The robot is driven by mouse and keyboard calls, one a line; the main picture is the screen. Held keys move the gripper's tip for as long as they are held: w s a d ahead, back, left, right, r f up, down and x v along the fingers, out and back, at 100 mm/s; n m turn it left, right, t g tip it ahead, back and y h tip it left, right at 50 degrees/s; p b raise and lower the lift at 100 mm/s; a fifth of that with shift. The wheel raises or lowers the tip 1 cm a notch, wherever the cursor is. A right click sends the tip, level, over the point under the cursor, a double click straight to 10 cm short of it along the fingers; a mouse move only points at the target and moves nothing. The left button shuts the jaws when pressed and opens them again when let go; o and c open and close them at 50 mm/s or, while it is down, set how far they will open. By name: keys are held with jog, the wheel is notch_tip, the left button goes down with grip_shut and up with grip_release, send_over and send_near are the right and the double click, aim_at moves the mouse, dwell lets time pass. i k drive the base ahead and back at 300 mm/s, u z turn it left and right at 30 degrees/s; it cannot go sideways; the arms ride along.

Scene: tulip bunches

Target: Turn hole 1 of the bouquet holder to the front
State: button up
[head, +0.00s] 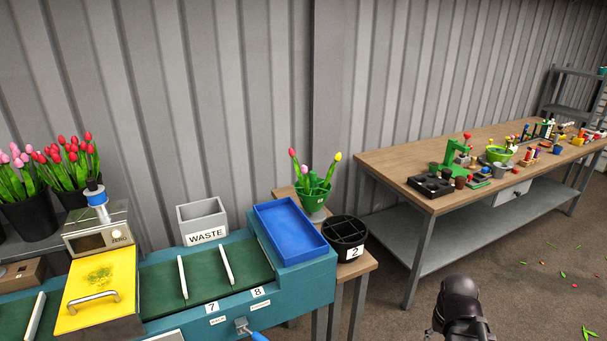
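A round black holder (344,231) with several open compartments split by dividers stands on the small wooden table, right of the blue tray. A white label with the number 2 (354,252) is on its near side. No label with a 1 shows on it. Behind it, a green holder (313,194) with upright tubes carries a few tulips, and any number on it is too small to read. I cannot tell for certain which one is the bouquet holder. My gripper (460,305) shows as a dark shape at the bottom right, apart from both holders. Its fingers cannot be made out.
A teal bench with a blue tray (289,228), a grey WASTE bin (203,221) and slots labelled 7 and 8 stands left. A scale and yellow lid (98,284) are farther left. A long workbench (390,166) with tools stands right. Floor between is mostly clear.

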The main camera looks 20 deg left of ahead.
aim_at(314, 202)
jog(key=u, duration=0.45)
jog(key=i, duration=0.55)
jog(key=u, duration=0.35)
